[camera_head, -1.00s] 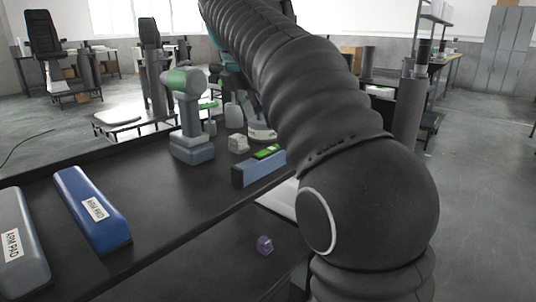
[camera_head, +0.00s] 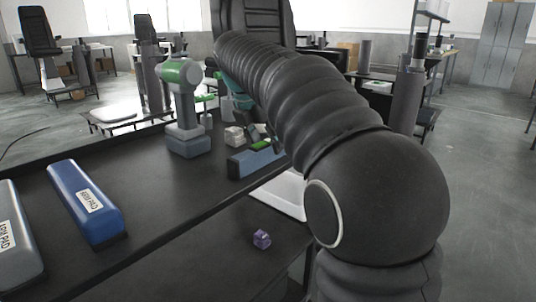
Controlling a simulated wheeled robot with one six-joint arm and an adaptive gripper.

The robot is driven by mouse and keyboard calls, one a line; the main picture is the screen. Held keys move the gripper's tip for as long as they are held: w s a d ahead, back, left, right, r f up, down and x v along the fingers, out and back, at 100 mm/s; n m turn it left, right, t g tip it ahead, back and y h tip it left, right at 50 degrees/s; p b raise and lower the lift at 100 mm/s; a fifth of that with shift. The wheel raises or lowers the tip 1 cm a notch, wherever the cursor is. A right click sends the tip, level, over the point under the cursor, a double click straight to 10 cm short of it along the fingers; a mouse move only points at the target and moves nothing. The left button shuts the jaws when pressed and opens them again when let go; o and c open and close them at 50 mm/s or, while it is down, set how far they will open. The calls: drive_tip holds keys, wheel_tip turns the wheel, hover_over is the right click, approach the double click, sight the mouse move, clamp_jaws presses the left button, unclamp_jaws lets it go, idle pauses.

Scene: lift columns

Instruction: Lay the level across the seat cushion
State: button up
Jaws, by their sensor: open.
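A small green bar (camera_head: 261,145), which I take to be the level, lies at the far right end of the dark bench, just behind a blue-grey block (camera_head: 252,162). It is partly covered by dark fingers. My gripper (camera_head: 264,134) is small and mostly hidden behind my arm; its fingers are over or beside the green bar, and I cannot tell whether they touch it. It is open. A black chair backrest (camera_head: 254,17) stands behind my arm; its seat cushion is hidden.
On the dark bench (camera_head: 150,190) are a green-grey drill (camera_head: 183,105), a pale block (camera_head: 234,135), a blue arm pad (camera_head: 86,203) and a grey arm pad (camera_head: 14,240). A purple cube (camera_head: 261,239) sits on a lower surface. Bare bench lies between the pads and drill.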

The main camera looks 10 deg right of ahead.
drive_tip(key=shift+x, duration=1.4)
clamp_jaws()
drive_tip(key=shift+r, duration=0.15)
